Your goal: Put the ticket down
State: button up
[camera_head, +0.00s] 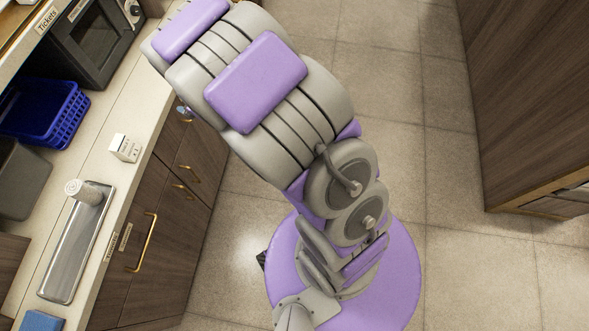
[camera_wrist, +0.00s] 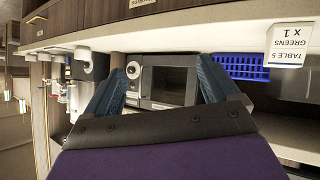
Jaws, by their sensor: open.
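The white ticket (camera_head: 126,147) stands on the pale counter near its front edge in the head view. In the wrist view, which is upside down, the ticket (camera_wrist: 289,46) shows at the upper right and reads "TABLE 5 GREENS x 1". My gripper (camera_wrist: 160,75) is open, with its two blue fingers spread and nothing between them. The ticket is outside the fingers and apart from them. In the head view my arm hides most of the gripper.
A "Tickets" label (camera_head: 47,20) is on a shelf edge at the upper left. A blue basket (camera_head: 68,112), a dark oven-like appliance (camera_head: 92,45) and a metal tray (camera_head: 75,250) with a pale cylinder (camera_head: 84,190) are on the counter. Open floor (camera_head: 390,110) lies to the right.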

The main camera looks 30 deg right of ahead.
jog(key=s+d+r+m+g+h, duration=0.45)
jog(key=s+d+r, duration=0.25)
jog(key=s+d, duration=0.45)
jog(key=s+r+m+g, duration=0.1)
jog(key=s+r+g, duration=0.3)
jog(key=s, duration=1)
jog(key=s+r+m+g+y, duration=0.1)
jog(key=s+r+g, duration=0.2)
jog(key=s, duration=1.1)
jog(key=shift+s+a+r+g, duration=0.4)
jog(key=shift+a+g, duration=0.05)
